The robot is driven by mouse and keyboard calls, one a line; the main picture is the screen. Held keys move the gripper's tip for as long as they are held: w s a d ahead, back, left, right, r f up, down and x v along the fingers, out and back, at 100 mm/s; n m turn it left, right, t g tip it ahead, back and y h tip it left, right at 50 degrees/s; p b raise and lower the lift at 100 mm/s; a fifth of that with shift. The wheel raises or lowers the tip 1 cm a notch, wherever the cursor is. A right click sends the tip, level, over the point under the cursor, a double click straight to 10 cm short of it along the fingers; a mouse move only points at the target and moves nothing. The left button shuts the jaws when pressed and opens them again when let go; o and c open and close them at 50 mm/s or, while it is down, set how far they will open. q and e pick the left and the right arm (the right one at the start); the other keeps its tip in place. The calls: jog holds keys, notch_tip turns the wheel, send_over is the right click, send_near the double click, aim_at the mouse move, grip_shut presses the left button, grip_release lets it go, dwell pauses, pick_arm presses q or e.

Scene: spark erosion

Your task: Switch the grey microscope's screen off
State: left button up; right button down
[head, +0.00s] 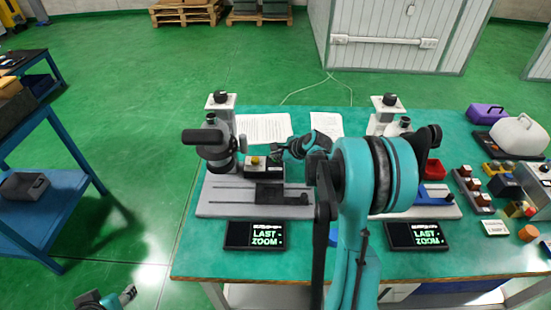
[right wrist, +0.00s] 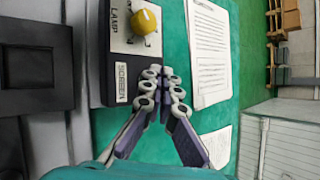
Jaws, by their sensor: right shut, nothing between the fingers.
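The grey microscope (head: 214,148) stands at the left of the teal table. Its screen (head: 255,235) lies in front of its base and is lit, with green "LAST ZOOM" lettering. A black control box (right wrist: 115,60) beside it carries a yellow knob (right wrist: 144,22), a "LAMP" label and a "SCREEN" label (right wrist: 122,83). My right gripper (head: 283,153) is shut and empty at the box. In the right wrist view its fingertips (right wrist: 163,72) are just right of the "SCREEN" label; I cannot tell whether they touch the box. My left gripper (head: 128,293) is low at the left, off the table.
A second microscope (head: 391,104) stands to the right, partly hidden by my right arm, with its own lit screen (head: 417,235). Paper sheets (head: 263,128) lie behind the box. Small blocks, a purple case (head: 487,113) and a white canister (head: 519,136) crowd the right end.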

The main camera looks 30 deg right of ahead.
notch_tip(320, 180, up, 6)
jog(key=p, duration=0.4)
jog(key=shift+f, duration=0.15)
jog(key=s+a+r+n+g, duration=0.1)
jog(key=s+a+r+n, duration=0.2)
jog(key=s+a+n, duration=0.3)
jog(key=s+a+r+n, duration=0.4)
jog(key=s+a+n, duration=0.1)
jog(key=a, duration=0.2)
jog(key=s+a+n, duration=0.4)
jog(key=s+n, duration=0.3)
jog(key=s, duration=0.1)
jog(key=s+a+f+n+h, duration=0.1)
jog(key=s+a+n, duration=0.3)
jog(key=s+n, duration=0.3)
jog(key=shift+s+f+g+h, duration=0.3)
jog(key=shift+s+g, duration=0.1)
jog(key=shift+s, duration=0.25)
